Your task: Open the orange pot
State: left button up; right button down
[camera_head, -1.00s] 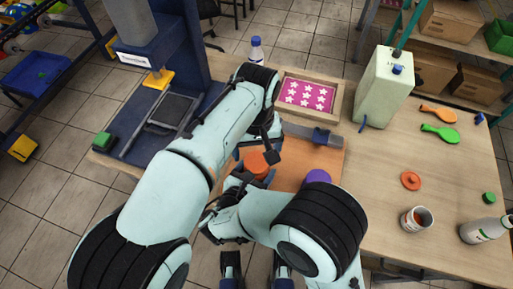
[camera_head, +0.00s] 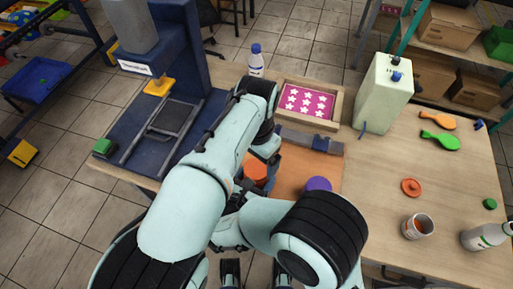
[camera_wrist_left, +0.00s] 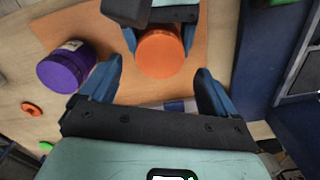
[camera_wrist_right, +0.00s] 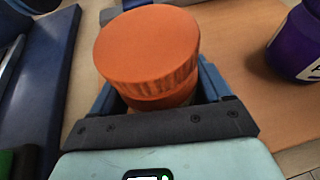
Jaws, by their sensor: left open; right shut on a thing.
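The orange pot (camera_head: 256,172) with its round ribbed orange lid (camera_wrist_right: 147,45) stands upright on the orange-brown mat (camera_head: 296,168). My right gripper (camera_wrist_right: 158,92) is shut around the pot's body below the lid, which sits on top. My left gripper (camera_wrist_left: 158,84) is open and empty. In the left wrist view the orange pot (camera_wrist_left: 160,53) lies ahead of its two fingertips, between them and apart from both. In the head view my arms hide much of both grippers.
A purple pot (camera_head: 318,187) stands right of the orange one. A blue press (camera_head: 150,75) is at left, a tray of pink star print (camera_head: 308,103) behind. A pale canister (camera_head: 384,92), paddles (camera_head: 440,141), an orange disc (camera_head: 411,187) and an open can (camera_head: 418,227) are at right.

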aim_at(257, 168)
pick_arm(q)
jog(key=shift+f, duration=1.85)
jog(key=c, duration=1.1)
jog(key=n, duration=0.3)
jog(key=shift+r, duration=0.25)
jog(key=shift+r, duration=0.9)
